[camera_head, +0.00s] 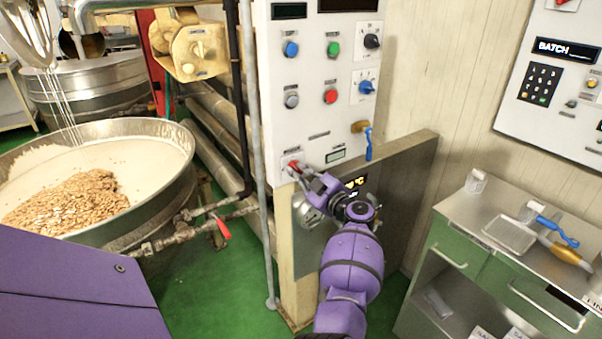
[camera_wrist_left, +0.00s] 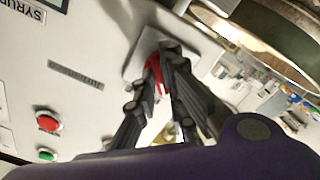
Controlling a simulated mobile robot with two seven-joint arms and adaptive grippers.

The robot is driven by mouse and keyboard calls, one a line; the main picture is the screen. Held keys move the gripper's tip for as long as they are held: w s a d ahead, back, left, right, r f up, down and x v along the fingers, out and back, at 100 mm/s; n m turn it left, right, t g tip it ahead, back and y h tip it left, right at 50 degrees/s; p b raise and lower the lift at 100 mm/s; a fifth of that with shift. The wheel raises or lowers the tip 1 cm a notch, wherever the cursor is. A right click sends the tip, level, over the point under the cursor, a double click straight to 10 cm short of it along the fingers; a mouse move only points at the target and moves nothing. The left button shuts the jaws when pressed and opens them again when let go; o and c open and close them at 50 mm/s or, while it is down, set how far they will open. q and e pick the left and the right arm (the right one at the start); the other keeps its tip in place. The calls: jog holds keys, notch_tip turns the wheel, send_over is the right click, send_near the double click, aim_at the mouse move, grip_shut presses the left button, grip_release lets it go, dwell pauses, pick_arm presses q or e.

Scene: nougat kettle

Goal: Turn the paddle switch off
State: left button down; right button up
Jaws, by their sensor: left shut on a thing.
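The paddle switch (camera_head: 292,165) is a small red handle on a pale square plate at the lower left of the white control panel (camera_head: 270,120). My left gripper (camera_head: 300,172) reaches up to it from below right and is shut on it. In the left wrist view, the red handle of the paddle switch (camera_wrist_left: 152,75) shows between the two dark fingers of my left gripper (camera_wrist_left: 163,68). The fingers hide part of the handle, so I cannot tell its exact angle. My right gripper is in neither view.
The panel has several buttons, a blue knob (camera_head: 366,87), a black knob (camera_head: 372,41) and a blue-handled lever (camera_head: 368,143) nearby. A grey vertical pipe (camera_head: 256,130) runs just left of the panel. A large kettle (camera_head: 165,205) stands left; a green cabinet (camera_head: 455,255) stands right.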

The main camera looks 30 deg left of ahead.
pick_arm(q)
jog(key=n, duration=0.5)
jog(key=shift+n+b, duration=0.3)
jog(key=n, duration=0.3)
jog(key=shift+b, duration=0.35)
jog(key=shift+n, duration=0.5)
jog(key=c, duration=1.8)
grip_release()
jog(key=shift+d, duration=0.1)
